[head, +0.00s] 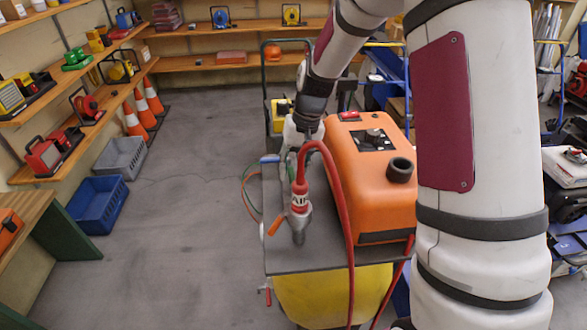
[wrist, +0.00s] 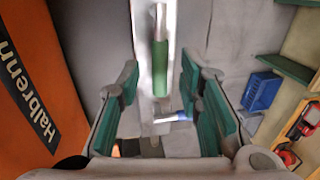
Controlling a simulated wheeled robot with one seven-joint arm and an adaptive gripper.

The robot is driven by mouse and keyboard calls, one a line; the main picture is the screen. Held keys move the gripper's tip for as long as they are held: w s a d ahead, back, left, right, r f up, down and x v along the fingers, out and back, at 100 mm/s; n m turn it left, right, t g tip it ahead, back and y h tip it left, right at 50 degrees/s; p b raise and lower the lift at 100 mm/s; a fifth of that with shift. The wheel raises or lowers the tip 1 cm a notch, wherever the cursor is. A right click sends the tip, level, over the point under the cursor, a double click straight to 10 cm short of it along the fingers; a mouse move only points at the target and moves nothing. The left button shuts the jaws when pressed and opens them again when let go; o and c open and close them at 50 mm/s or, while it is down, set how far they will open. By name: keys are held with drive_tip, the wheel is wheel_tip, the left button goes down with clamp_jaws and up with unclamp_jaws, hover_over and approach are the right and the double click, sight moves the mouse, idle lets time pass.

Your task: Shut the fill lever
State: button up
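No readable label marks the fill lever. A blue-handled lever (head: 270,159) sticks out left from a fitting at the far left part of the cart's dark top. An orange lever (head: 274,226) hangs beside the metal fitting under the red AIR coupling (head: 299,196). A small red-handled lever (head: 267,295) sits low at the cart's front left. My gripper (wrist: 160,85) is open, its green-padded fingers either side of the sleeve; contact cannot be told.
An orange machine (head: 366,180) stands close to the right of my gripper. A red hose (head: 341,205) arches in front of it. A yellow tank (head: 330,297) is under the cart top (head: 280,255). The floor to the left is clear up to blue and grey crates.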

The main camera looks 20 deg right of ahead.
drive_tip(key=shift+f, duration=0.25)
clamp_jaws()
